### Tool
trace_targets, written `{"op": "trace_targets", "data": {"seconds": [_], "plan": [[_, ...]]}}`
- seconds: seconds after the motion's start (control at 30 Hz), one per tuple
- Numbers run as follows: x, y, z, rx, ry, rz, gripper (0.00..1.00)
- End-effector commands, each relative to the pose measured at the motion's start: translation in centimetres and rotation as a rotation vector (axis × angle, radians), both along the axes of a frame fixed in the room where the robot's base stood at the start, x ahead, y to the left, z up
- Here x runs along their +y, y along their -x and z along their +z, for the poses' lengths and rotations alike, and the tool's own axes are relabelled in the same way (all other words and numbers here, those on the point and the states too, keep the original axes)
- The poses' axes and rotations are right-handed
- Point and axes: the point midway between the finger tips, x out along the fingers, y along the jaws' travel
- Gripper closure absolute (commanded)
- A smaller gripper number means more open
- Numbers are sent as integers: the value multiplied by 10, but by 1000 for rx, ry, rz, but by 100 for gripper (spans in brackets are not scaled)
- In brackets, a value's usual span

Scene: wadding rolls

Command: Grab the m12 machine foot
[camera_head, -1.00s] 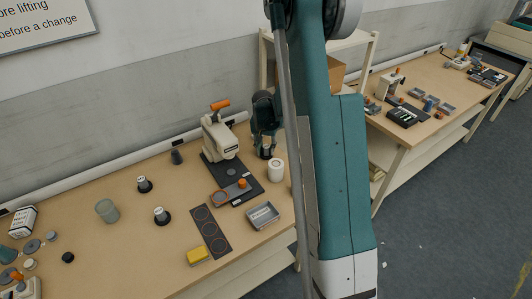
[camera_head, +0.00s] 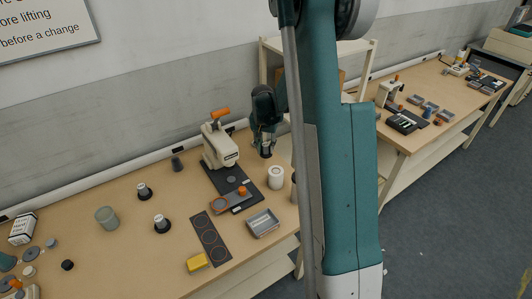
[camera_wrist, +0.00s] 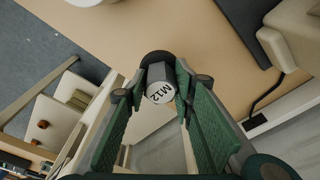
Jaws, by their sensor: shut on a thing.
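The M12 machine foot is a grey cylinder with a dark round base; its end marked "M12" (camera_wrist: 160,92) faces the wrist camera. My gripper (camera_wrist: 160,85) is shut on it, with the green-lined fingers on either side of the cylinder. In the head view my gripper (camera_head: 265,138) hangs at the back of the near bench, right of the cream press (camera_head: 219,147), with the dark base of the foot (camera_head: 266,154) just below the fingers. The foot appears to be off the bench top.
A white roll (camera_head: 276,177) stands just in front of my gripper. A grey tray (camera_head: 262,223), a dark mat with rings (camera_head: 211,240) and a yellow block (camera_head: 197,262) lie forward. A shelf rack is behind my arm.

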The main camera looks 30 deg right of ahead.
Motion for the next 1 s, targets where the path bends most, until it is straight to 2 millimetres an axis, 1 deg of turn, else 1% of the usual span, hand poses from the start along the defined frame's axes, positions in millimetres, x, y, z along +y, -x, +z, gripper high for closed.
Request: {"op": "trace_targets", "data": {"seconds": [0.03,0.1,0.2,0.33,0.53,1.0], "plan": [[0,0,9,0,0,0,92],[0,0,17,0,0,0,92],[0,0,28,0,0,0,92],[0,0,37,0,0,0,92],[0,0,42,0,0,0,92],[0,0,42,0,0,0,92]]}}
